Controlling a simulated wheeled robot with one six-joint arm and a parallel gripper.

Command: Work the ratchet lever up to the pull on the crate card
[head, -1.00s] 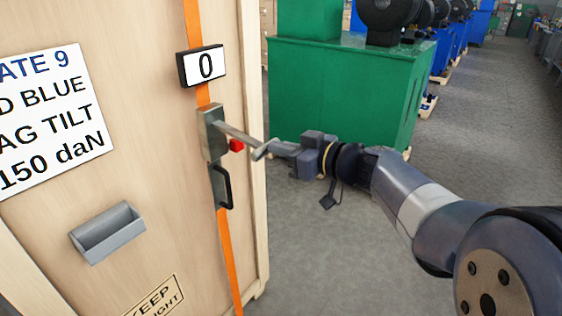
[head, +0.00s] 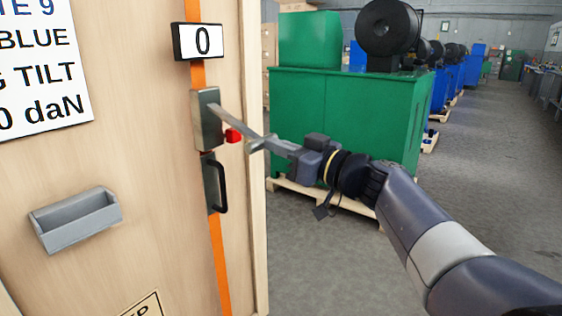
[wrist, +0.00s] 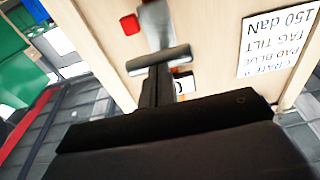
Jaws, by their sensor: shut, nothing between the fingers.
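The ratchet (head: 207,119) is a grey metal body on an orange strap on the crate's face. Its lever (head: 236,124) sticks out to the right and slopes down to a short crossbar, which shows in the wrist view (wrist: 160,60). My gripper (head: 272,144) is shut, with its tips at the lever's crossbar end and nothing between them. Whether they touch the bar is unclear. The crate card (head: 40,60) is cut off at the left; its pull, 150 daN, reads upside down in the wrist view (wrist: 267,22). The display (head: 199,41) above the ratchet shows 0.
A red block (head: 233,135) sits beside the ratchet, and a black handle (head: 219,188) is below it. A grey open bin (head: 76,222) is fixed on the crate's left. A green machine (head: 340,125) stands behind my arm. The floor at right is clear.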

